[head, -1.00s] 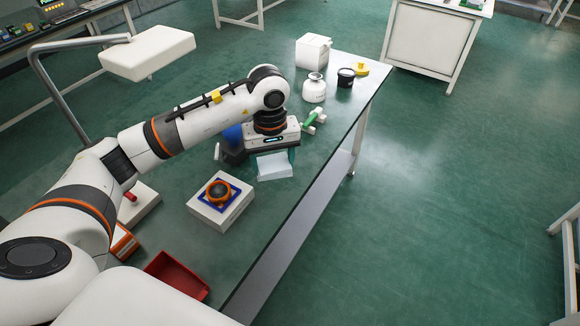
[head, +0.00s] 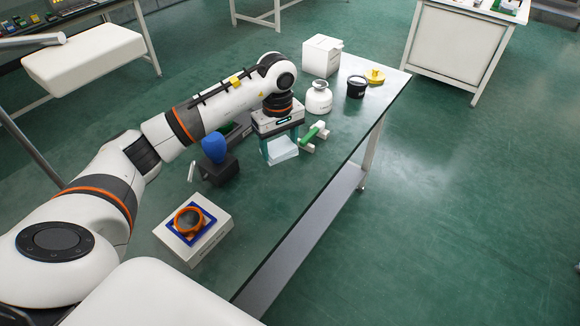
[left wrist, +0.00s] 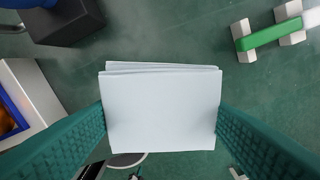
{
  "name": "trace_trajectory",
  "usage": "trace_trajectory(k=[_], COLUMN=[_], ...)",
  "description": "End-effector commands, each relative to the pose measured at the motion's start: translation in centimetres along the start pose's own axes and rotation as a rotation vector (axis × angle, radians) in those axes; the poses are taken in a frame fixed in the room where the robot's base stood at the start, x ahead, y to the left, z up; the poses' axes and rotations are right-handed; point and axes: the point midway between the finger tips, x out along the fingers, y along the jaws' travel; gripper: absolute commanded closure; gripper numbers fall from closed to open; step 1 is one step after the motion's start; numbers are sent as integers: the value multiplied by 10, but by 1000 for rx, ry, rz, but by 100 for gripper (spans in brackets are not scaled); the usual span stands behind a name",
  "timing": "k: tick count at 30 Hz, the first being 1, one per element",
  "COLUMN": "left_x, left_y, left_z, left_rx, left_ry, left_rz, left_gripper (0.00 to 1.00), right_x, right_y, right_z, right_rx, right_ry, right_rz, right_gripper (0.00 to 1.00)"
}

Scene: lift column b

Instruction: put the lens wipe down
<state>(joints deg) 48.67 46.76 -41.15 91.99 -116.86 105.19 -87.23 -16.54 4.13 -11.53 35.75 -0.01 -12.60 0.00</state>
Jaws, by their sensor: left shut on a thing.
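The lens wipe (left wrist: 160,108) is a white folded sheet, and it fills the middle of the left wrist view. It also shows in the head view (head: 283,149), below my left gripper (head: 280,145). The teal fingers of the left gripper stand on both sides of the wipe and are shut on it. The wipe is over the green table (head: 265,192); I cannot tell whether it touches the top. My right gripper is not in view.
Right of the wipe lies a green and white piece (head: 313,137). Left of it stands a dark block with a blue top (head: 215,150). A white box with an orange ring (head: 205,240) is nearer. A white jar (head: 318,98), black cup (head: 356,88) and white box (head: 321,56) stand behind.

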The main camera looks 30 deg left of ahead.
Motion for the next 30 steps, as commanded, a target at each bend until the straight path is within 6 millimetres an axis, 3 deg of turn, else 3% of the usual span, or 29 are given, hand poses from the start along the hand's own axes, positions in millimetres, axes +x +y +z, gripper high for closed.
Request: trace_trajectory(k=[5, 9, 13, 21, 30], left_x=[29, 52, 62, 95, 100], left_y=[1, 1, 0, 1, 0], left_z=[-1, -1, 0, 0, 1], left_rx=[1, 1, 1, 0, 2], left_ry=[5, 3, 2, 3, 0], left_rz=[6, 4, 1, 3, 1], left_gripper=[53, 53, 53, 53, 53], right_x=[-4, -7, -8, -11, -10], right_y=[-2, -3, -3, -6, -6], right_z=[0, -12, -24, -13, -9], right_rx=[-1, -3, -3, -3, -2], right_ry=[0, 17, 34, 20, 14], right_rz=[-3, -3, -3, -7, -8], right_gripper=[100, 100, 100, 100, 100])
